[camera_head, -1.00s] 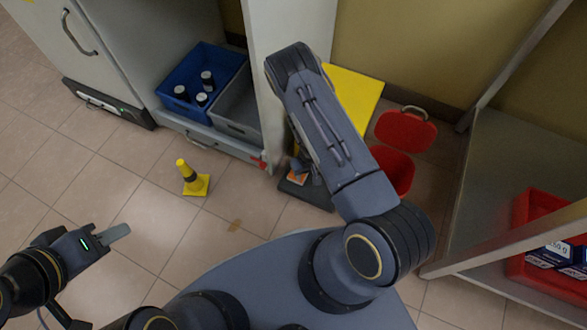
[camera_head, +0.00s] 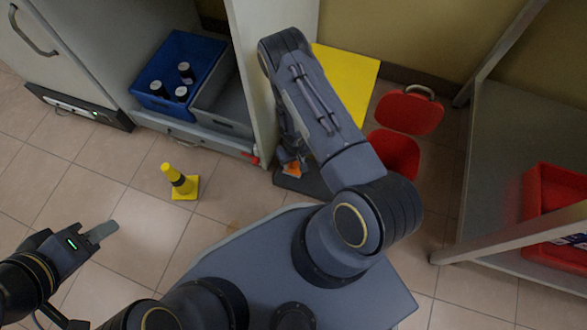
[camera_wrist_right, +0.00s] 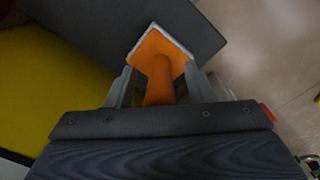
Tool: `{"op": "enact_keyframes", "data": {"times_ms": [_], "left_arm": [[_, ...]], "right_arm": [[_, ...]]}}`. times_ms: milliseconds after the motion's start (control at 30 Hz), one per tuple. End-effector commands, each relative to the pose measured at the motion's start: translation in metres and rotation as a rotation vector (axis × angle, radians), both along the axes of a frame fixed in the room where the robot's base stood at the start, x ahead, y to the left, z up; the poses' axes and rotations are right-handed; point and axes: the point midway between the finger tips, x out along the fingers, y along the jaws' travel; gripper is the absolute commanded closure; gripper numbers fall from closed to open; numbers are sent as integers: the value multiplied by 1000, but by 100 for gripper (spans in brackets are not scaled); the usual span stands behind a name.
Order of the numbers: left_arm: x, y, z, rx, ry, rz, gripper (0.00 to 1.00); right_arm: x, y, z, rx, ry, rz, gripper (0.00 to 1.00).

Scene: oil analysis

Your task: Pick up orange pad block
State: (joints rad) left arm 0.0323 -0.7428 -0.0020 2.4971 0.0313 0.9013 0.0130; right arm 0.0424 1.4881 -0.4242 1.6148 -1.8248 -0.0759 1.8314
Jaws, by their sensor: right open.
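The orange pad block (camera_wrist_right: 160,62) shows in the right wrist view as a flat orange face with a pale edge and an orange stem below it. A small part of the orange pad block (camera_head: 292,168) shows in the head view, mostly hidden by my right arm. My right gripper (camera_wrist_right: 162,86) is open, with one finger on each side of the orange stem; I cannot tell whether they touch it. In the head view my right gripper (camera_head: 290,152) is partly hidden by its arm. My left gripper (camera_head: 102,232) is far to the left over bare floor, seen edge-on.
A dark flat base (camera_head: 310,182) lies under the orange block.

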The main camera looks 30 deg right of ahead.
Motion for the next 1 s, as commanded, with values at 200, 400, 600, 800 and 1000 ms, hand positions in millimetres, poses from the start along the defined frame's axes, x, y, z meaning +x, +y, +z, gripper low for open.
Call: {"op": "enact_keyframes", "data": {"times_ms": [200, 400, 600, 800, 1000], "left_arm": [[0, 0, -1, 0, -1, 0, 64], [0, 0, -1, 0, -1, 0, 64], [0, 0, -1, 0, -1, 0, 64], [0, 0, -1, 0, -1, 0, 64], [0, 0, 0, 0, -1, 0, 64]], "right_arm": [[1, 1, -4, 1, -1, 0, 52], [0, 0, -4, 1, -1, 0, 67], [0, 0, -4, 0, -1, 0, 94], [0, 0, -4, 0, -1, 0, 100], [0, 0, -1, 0, -1, 0, 100]]}}
